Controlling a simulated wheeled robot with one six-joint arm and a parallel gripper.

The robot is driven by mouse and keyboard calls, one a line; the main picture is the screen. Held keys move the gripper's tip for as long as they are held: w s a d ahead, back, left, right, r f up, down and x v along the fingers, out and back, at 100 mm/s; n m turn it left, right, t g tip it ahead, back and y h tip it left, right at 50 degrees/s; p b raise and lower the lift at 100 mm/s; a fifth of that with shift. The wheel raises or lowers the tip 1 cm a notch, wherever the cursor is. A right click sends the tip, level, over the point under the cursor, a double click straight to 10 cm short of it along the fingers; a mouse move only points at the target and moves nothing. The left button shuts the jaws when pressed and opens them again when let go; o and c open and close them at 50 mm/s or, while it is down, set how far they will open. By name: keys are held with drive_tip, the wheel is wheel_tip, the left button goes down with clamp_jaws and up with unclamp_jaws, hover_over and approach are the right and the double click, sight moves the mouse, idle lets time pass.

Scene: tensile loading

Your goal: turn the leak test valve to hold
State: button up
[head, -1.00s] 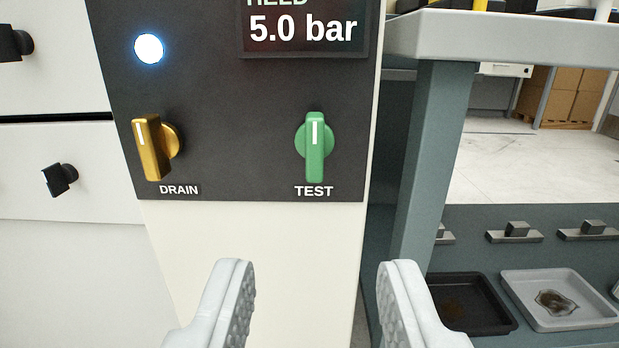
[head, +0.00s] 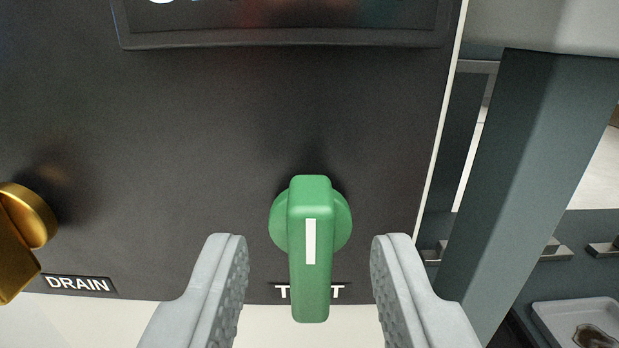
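The green valve knob (head: 311,265) sits on the dark panel above its TEST label, which it partly hides. Its handle stands upright in the picture, with a white mark line along its upper part. My gripper (head: 308,245) is open, one finger on each side of the green handle, with a visible gap on both sides. The fingers do not appear to touch it. The display (head: 285,38) is cut off at the top, so its reading is hidden.
A gold DRAIN knob (head: 18,240) is at the left edge, clear of my left finger. The panel (head: 190,130) ends to the right of the green knob. Beyond it stand a grey-green post (head: 540,150) and a light tray (head: 580,312) with a dark stain at lower right.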

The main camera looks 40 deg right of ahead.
sight(310, 244)
drive_tip(key=shift+x, duration=1.15)
drive_tip(key=shift+c, duration=0.5)
clamp_jaws()
